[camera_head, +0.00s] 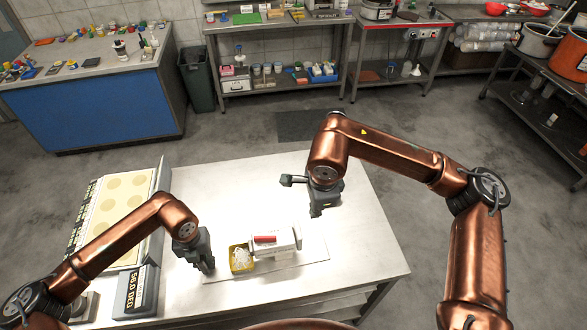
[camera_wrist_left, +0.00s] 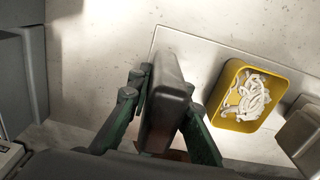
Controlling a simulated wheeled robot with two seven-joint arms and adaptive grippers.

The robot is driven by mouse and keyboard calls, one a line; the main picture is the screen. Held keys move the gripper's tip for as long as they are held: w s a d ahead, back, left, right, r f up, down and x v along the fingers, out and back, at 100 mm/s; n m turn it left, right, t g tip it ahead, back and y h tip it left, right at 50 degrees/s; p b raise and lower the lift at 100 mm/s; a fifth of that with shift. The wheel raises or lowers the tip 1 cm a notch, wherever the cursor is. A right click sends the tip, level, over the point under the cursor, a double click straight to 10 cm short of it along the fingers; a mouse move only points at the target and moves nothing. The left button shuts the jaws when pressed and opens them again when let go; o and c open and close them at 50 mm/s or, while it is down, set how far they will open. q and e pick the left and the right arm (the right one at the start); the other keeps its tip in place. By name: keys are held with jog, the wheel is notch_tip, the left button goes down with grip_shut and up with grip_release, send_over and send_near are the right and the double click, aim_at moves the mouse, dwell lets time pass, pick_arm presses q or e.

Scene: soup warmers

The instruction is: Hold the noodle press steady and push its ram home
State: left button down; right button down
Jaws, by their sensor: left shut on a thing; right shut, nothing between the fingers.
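The noodle press (camera_head: 284,240) is a pale body with a red part on its near side. It lies on a thin pale board (camera_head: 313,256) on the metal table. A yellow tray (camera_head: 232,266) with white noodles stands at its left end; the tray also shows in the left wrist view (camera_wrist_left: 222,88). My left gripper (camera_head: 207,266) is left of the tray, apart from the press. In the left wrist view its fingers are shut on a dark block (camera_wrist_left: 166,100); I cannot tell what it is. My right gripper (camera_head: 318,212) is shut and empty, above and behind the press's right end.
A pale panel with round marks (camera_head: 122,205) and a dark display box (camera_head: 137,292) fill the table's left side. The table (camera_head: 362,255) is bare at right and behind the press. A blue counter (camera_head: 100,110), bin (camera_head: 197,80) and shelves stand beyond.

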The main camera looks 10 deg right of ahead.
pick_arm(q)
jog(key=shift+s+a+f, duration=0.1)
jog(key=shift+f, duration=0.15)
jog(key=c, duration=1.7)
grip_release()
jog(key=shift+r, duration=0.2)
jog(key=shift+f, duration=0.1)
notch_tip(320, 180, up, 12)
jog(key=shift+r, duration=0.1)
